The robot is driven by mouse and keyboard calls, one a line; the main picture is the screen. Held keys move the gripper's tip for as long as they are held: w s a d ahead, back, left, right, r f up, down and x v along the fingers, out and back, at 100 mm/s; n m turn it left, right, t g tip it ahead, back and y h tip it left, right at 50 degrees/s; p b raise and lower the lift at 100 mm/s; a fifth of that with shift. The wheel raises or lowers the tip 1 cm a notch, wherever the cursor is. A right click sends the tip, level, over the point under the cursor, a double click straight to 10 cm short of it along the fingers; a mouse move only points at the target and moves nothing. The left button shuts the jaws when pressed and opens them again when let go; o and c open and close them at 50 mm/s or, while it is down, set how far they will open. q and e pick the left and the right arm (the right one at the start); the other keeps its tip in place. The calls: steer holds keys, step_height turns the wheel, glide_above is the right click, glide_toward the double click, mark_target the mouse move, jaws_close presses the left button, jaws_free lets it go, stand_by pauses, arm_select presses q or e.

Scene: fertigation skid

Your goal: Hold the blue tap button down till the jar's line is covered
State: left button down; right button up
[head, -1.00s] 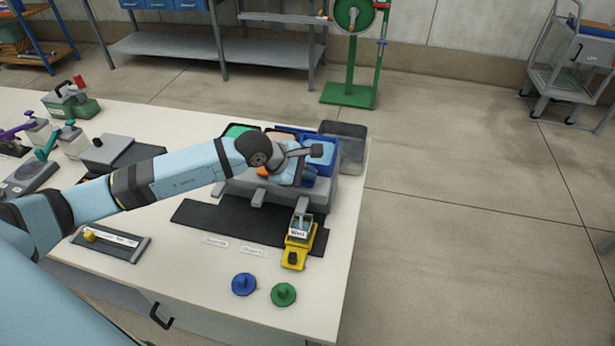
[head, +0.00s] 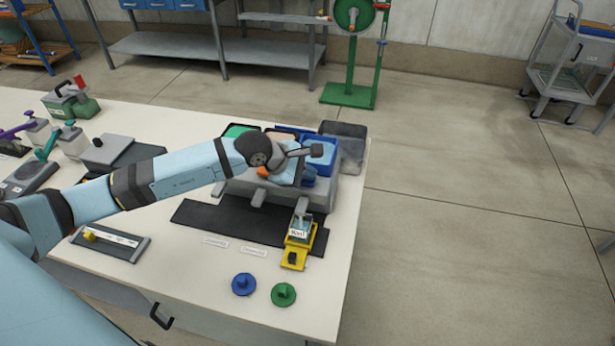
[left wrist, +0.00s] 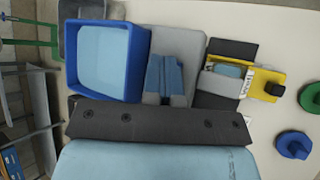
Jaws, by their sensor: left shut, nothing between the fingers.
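The blue tank (head: 318,153) of the dispenser is at the right end of its row, and it shows in the left wrist view (left wrist: 125,36) with pale blue liquid inside. My left gripper (head: 293,176) is over the dispenser beside this tank. The labelled jar (head: 301,223) stands in a yellow holder (head: 293,259) in front, with bluish content (left wrist: 228,70). Its line is too small to see.
A blue knob (head: 244,284) and a green knob (head: 284,294) lie near the table's front edge. A dark mat (head: 220,221) lies before the dispenser. A slide gauge (head: 110,243) lies at the left. The front middle of the table is mostly clear.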

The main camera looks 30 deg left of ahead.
mark_target(308, 182)
arm_select(q)
steer(key=shift+r+p, duration=0.35)
steer(key=shift+r, duration=0.6)
steer(key=shift+r, duration=0.1)
steer(key=shift+r+p, duration=1)
steer(key=shift+r, duration=1.45)
